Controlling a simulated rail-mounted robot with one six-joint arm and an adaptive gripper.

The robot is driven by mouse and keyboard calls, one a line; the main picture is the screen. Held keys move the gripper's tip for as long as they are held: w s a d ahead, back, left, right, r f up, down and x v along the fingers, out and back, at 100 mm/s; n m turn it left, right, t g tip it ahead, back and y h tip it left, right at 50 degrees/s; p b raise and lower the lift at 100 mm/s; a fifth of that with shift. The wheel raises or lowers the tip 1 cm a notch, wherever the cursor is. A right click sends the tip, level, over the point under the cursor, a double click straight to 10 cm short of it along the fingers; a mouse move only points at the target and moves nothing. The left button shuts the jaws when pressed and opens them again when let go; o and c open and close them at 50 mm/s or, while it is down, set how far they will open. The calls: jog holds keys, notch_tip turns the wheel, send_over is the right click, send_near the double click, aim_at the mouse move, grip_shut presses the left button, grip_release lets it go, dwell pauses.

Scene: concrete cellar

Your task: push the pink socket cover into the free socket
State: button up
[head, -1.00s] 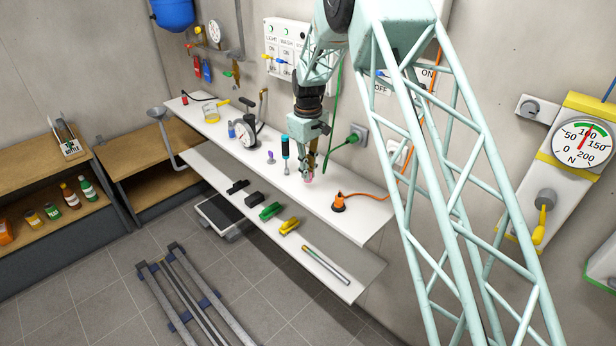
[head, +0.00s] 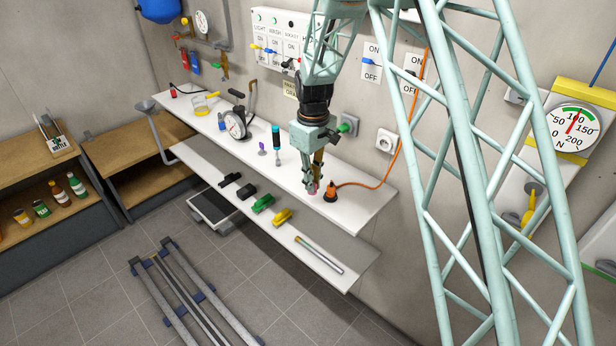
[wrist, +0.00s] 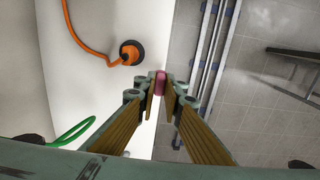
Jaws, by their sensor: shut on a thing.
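My gripper (head: 313,187) is shut on the pink socket cover (head: 312,191), just above the white shelf's front edge. In the wrist view the cover (wrist: 160,83) is pinched between the two fingertips (wrist: 161,90). The fingers hide part of it. I cannot tell whether it touches the shelf. A white wall socket (head: 386,141) with nothing plugged in is on the wall behind, up and to the right of my gripper. A second socket left of it holds a green plug (head: 348,123).
An orange plug (head: 331,193) with an orange cable stands on the white shelf (head: 365,200), just right of my gripper. The shelf's right end is clear.

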jog(key=shift+s+d+r, duration=0.1)
jog(key=shift+s+d, duration=0.15)
jog(key=shift+s, duration=0.4)
jog(key=shift+s+d, duration=0.2)
jog(key=shift+s, duration=0.45)
jog(key=shift+o, duration=0.6)
grip_shut()
